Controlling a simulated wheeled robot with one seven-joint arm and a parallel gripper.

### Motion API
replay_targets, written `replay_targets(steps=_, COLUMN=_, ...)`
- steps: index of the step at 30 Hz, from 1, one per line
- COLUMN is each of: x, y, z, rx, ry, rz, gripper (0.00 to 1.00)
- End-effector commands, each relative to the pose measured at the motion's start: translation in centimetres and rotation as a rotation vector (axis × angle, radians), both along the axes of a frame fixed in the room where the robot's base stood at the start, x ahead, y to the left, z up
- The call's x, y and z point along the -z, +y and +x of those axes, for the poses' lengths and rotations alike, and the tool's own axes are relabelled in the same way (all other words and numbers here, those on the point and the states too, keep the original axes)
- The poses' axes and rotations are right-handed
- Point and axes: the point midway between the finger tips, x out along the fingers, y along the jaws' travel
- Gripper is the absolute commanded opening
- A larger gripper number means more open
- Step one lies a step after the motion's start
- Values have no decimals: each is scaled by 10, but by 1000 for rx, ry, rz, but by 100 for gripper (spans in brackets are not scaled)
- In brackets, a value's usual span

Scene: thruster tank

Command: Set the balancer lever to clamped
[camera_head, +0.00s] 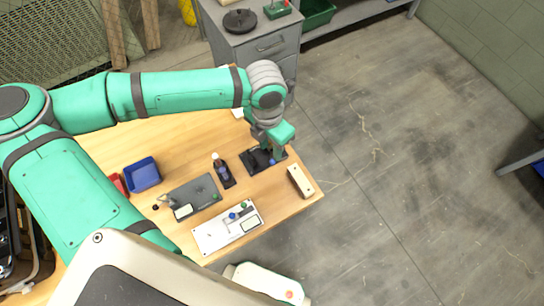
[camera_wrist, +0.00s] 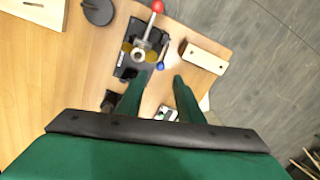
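A black-based device (camera_wrist: 131,62) with a silver round hub and a lever ending in a red ball (camera_wrist: 157,6) stands on the table; I take this lever as the balancer lever. A smaller blue knob (camera_wrist: 160,65) sits at its near right side. In the head view the black base (camera_head: 252,163) is partly hidden under my gripper (camera_head: 268,153). In the wrist view my gripper (camera_wrist: 157,84) has its two green fingers apart with nothing between them. The fingertips are close to the device's near side; whether they touch it cannot be told. The red ball lies beyond the fingertips.
A pale block (camera_head: 300,181) lies right of the device. A small bottle-like item (camera_head: 222,171), a grey plate (camera_head: 192,198), a white panel (camera_head: 212,238) with blue and green knobs, and a blue bin (camera_head: 142,174) are left of it. The table edge is near on the right.

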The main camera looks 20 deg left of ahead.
Motion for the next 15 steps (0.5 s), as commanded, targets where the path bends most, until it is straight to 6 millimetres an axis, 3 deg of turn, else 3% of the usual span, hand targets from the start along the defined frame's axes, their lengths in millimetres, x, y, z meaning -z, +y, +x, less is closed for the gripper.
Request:
replay_targets(steps=7, x=45, y=-4, z=-1, rx=0, ry=2, rz=-4, gripper=34)
replay_targets(steps=15, x=71, y=-5, z=-1, rx=-1, ry=0, rz=-2, gripper=34)
